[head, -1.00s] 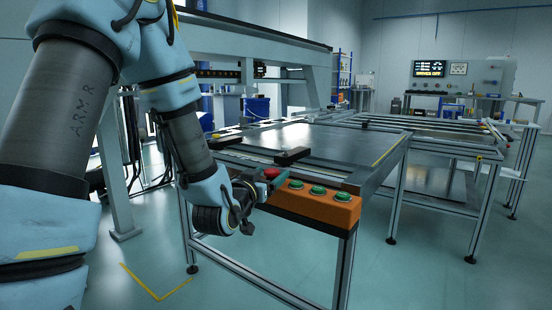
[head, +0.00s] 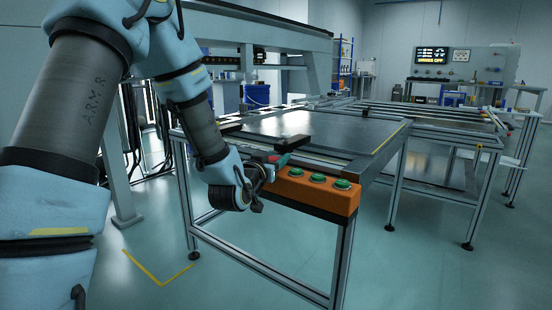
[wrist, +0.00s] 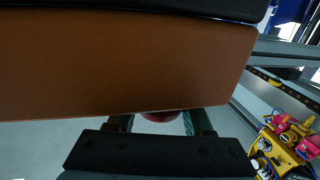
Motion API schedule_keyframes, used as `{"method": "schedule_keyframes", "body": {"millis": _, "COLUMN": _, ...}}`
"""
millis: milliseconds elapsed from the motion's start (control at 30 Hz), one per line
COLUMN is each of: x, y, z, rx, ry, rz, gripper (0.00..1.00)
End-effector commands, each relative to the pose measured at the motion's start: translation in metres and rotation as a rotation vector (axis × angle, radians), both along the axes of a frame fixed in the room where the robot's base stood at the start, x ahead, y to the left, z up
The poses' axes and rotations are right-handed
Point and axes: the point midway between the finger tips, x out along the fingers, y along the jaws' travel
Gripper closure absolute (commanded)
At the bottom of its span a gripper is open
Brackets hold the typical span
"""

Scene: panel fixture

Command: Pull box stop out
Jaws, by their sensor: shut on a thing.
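The orange button box (head: 312,197) is fixed to the front corner of the metal table. Several green buttons sit along its top. Its red stop button (wrist: 160,116) shows in the wrist view as a small red patch below the box's edge, between my two fingers. My gripper (head: 272,168) is at the left end of the box, and it also shows in the wrist view (wrist: 160,124). It is shut on the red stop button. In the head view my gripper hides most of that button.
The table's flat top (head: 320,130) has a dark bar along its near side. A display panel (head: 432,56) hangs at the back. In the wrist view a yellow device (wrist: 290,140) with red parts is at the right. The floor in front is clear.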

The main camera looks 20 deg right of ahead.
Motion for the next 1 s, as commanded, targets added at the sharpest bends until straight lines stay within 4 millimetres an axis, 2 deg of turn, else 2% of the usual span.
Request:
{"method": "schedule_keyframes", "body": {"millis": 33, "x": 0.0, "y": 0.0, "z": 0.0, "rx": 0.0, "ry": 0.0, "rz": 0.0, "gripper": 0.61}}
{"method": "schedule_keyframes", "body": {"millis": 300, "x": 0.0, "y": 0.0, "z": 0.0, "rx": 0.0, "ry": 0.0, "rz": 0.0, "gripper": 0.92}}
{"method": "schedule_keyframes", "body": {"millis": 400, "x": 0.0, "y": 0.0, "z": 0.0, "rx": 0.0, "ry": 0.0, "rz": 0.0, "gripper": 1.0}}
{"method": "schedule_keyframes", "body": {"millis": 567, "x": 0.0, "y": 0.0, "z": 0.0, "rx": 0.0, "ry": 0.0, "rz": 0.0, "gripper": 1.0}}
{"method": "schedule_keyframes", "body": {"millis": 767, "x": 0.0, "y": 0.0, "z": 0.02, "rx": 0.0, "ry": -0.003, "rz": -0.001, "gripper": 1.0}}
{"method": "schedule_keyframes", "body": {"millis": 1000, "x": 0.0, "y": 0.0, "z": 0.02, "rx": -0.004, "ry": -0.003, "rz": -0.001, "gripper": 1.0}}
